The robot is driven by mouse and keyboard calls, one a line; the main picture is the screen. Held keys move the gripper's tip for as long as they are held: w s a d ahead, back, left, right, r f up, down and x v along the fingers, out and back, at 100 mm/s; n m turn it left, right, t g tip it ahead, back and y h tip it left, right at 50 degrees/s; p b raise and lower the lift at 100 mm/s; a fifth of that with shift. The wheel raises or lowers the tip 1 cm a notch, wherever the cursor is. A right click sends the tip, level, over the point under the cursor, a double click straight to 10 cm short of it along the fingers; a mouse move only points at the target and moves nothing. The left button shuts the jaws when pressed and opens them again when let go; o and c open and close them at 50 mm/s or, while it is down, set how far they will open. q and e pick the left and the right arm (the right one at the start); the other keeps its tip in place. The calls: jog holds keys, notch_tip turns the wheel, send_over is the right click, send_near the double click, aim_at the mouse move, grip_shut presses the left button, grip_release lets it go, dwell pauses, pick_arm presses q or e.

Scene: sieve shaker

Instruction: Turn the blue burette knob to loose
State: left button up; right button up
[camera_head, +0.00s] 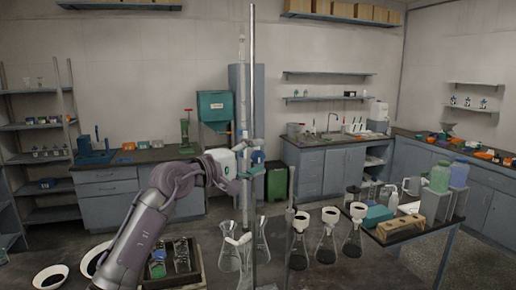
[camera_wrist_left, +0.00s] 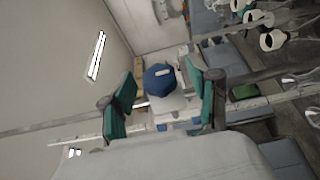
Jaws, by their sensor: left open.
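The blue burette knob (camera_wrist_left: 160,79) shows in the left wrist view as a dark blue cap with a small white mark. It also shows small in the head view (camera_head: 258,157), beside the metal stand rod (camera_head: 252,70). The clear burette (camera_head: 242,90) stands upright by the rod. My left gripper (camera_wrist_left: 160,92) is open, with one green-padded finger on each side of the knob and a visible gap to each. In the head view my left gripper (camera_head: 243,163) is at the burette's lower part, partly hidden by the rod. My right gripper is not in view.
Several glass flasks stand below and right of the rod, including one flask with a white funnel (camera_head: 326,240). A dark tray (camera_head: 198,270) with small items lies at lower left. A side table at right holds bottles and a wooden rack (camera_head: 400,228).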

pick_arm(q)
jog(key=shift+w+d+r, duration=0.1)
jog(key=shift+w+d, duration=0.05)
jog(key=shift+d, duration=0.2)
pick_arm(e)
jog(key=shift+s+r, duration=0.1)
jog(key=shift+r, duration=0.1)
pick_arm(q)
jog(key=shift+w, duration=0.1)
jog(key=shift+c, duration=0.4)
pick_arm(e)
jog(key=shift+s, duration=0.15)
